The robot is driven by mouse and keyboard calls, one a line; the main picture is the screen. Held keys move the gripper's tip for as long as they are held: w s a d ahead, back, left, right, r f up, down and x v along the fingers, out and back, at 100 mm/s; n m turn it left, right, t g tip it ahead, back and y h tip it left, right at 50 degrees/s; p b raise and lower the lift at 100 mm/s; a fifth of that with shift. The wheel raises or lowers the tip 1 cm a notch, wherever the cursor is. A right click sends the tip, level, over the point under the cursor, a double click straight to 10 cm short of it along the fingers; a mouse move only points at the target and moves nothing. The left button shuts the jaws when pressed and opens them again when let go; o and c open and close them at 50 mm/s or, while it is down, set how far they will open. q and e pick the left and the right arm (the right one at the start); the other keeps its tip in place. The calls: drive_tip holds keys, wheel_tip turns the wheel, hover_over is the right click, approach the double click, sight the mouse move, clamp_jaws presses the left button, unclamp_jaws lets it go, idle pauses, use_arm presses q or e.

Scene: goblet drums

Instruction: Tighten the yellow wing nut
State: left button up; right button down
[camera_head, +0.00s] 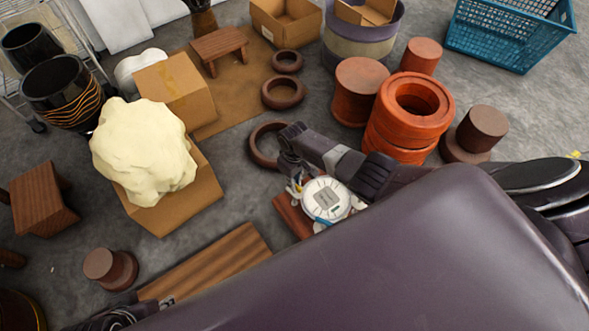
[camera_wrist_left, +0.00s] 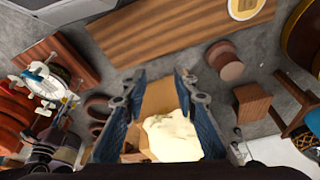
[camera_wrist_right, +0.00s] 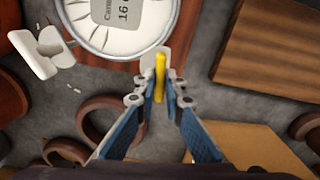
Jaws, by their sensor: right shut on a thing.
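The drum (camera_head: 327,200) has a round white head with a printed label and lies on a reddish-brown block. It also shows in the left wrist view (camera_wrist_left: 42,82) and, cut off, at the top of the right wrist view (camera_wrist_right: 130,22). The yellow wing nut (camera_wrist_right: 160,77) stands edge-on beside the drum's rim. My right gripper (camera_wrist_right: 162,84) is shut on it, fingertips pressed on both sides. A white wing nut (camera_wrist_right: 45,52) sticks out left of the drum. My left gripper (camera_wrist_left: 153,85) is open and empty, fingers well apart.
A brown wooden board (camera_head: 215,265) lies left of the drum. A cream rock-like lump (camera_head: 143,150) rests on a cardboard box (camera_head: 172,207). Brown rings (camera_head: 266,145) and orange ring stacks (camera_head: 408,115) stand behind my right arm. Grey floor is bare between them.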

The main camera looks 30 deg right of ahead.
drive_tip(key=m, duration=0.3)
drive_tip(key=shift+p, duration=0.4)
drive_tip(key=shift+m, duration=0.3)
use_arm(q)
drive_tip(key=shift+w+f, duration=0.1)
drive_tip(key=shift+f, duration=0.05)
use_arm(e)
drive_tip(key=c, duration=2.2)
unclamp_jaws()
use_arm(q)
drive_tip(key=shift+w+r, duration=0.15)
drive_tip(key=shift+r, duration=0.05)
use_arm(e)
drive_tip(key=shift+o, duration=0.9)
use_arm(q)
drive_tip(key=shift+d, duration=0.1)
use_arm(e)
drive_tip(key=shift+r, duration=0.1)
